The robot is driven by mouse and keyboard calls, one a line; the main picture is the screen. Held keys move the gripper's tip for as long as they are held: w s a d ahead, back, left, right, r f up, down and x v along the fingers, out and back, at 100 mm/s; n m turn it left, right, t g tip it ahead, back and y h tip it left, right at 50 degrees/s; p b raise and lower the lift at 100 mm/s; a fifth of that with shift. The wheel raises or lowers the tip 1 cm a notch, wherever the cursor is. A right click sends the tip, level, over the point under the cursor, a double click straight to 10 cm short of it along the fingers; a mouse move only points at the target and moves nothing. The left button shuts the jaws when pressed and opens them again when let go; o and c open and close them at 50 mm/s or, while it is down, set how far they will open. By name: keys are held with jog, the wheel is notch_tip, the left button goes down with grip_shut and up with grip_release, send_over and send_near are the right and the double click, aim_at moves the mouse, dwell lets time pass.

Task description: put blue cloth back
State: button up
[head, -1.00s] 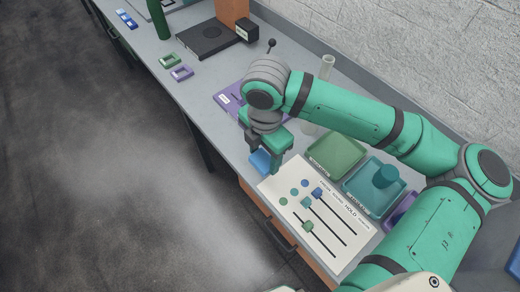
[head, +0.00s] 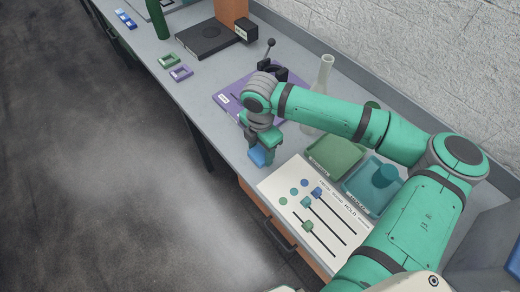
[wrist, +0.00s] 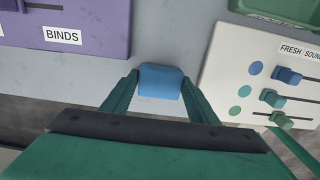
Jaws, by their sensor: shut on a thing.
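The blue cloth (wrist: 160,81) is a small folded blue block between my fingertips in the wrist view. My gripper (wrist: 158,92) is shut on it, one green finger on each side. In the head view the blue cloth (head: 258,157) shows under my gripper (head: 260,150), near the front edge of the bench. It is between the purple board and the white slider panel. I cannot tell whether it touches the bench top.
The white slider panel (head: 325,237) with blue and green knobs is just right of my gripper. The purple board (head: 229,101) is to the left. A green tray (head: 335,158), a teal tray (head: 353,185) and a clear flask (head: 323,90) stand behind.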

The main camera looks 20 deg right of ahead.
aim_at(260, 153)
jog(key=shift+w, duration=0.1)
jog(key=o, duration=0.6)
jog(key=shift+f, duration=0.15)
jog(key=o, duration=0.4)
jog(key=shift+a, duration=0.15)
jog(key=shift+s+d, duration=0.2)
jog(key=shift+d, duration=0.15)
notch_tip(260, 153, up, 12)
jog(key=shift+a+r, duration=0.2)
jog(key=shift+w, duration=0.15)
jog(key=shift+a, duration=0.1)
